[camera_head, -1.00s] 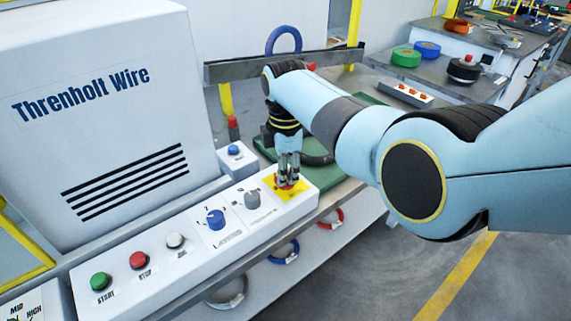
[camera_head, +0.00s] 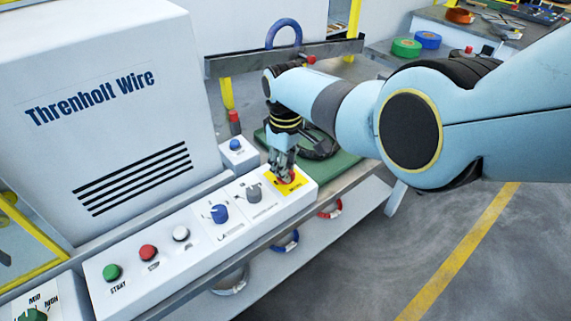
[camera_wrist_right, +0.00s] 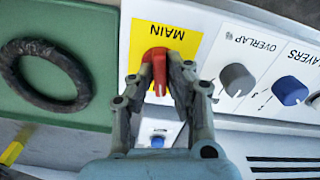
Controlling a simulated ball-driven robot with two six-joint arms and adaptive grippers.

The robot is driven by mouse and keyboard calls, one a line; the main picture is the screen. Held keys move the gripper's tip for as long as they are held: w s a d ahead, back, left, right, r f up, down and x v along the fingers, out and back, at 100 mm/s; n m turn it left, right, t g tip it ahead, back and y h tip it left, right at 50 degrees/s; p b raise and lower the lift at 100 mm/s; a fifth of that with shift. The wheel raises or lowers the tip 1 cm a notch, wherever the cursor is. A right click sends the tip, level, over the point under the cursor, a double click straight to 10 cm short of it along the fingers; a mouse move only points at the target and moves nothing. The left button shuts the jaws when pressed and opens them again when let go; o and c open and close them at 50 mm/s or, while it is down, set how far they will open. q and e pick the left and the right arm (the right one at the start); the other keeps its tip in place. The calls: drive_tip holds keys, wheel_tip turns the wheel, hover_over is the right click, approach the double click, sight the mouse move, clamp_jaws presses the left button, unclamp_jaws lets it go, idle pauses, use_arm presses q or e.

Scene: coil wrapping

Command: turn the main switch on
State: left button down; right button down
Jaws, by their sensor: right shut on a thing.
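The main switch (camera_wrist_right: 157,62) is a red knob on a yellow plate (camera_wrist_right: 141,40) marked MAIN, at the top centre of the right wrist view. In the head view the yellow plate (camera_head: 297,185) is at the right end of the white control panel, and the knob is mostly hidden by the fingers. My right gripper (camera_head: 284,178) points down at it and is shut on the red knob, one finger on each side. My left gripper is not in view.
Grey and blue knobs (camera_head: 219,213) sit left of the switch, then white, red and green buttons (camera_head: 112,272). A dark ring (camera_wrist_right: 44,75) lies on a green mat (camera_wrist_right: 90,114) beside the panel. The machine housing (camera_head: 105,100) stands behind the panel.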

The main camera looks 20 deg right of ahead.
drive_tip(key=shift+m, duration=1.3)
drive_tip(key=c, duration=1.3)
unclamp_jaws()
drive_tip(key=shift+c, duration=0.2)
wheel_tip(320, 180, up, 12)
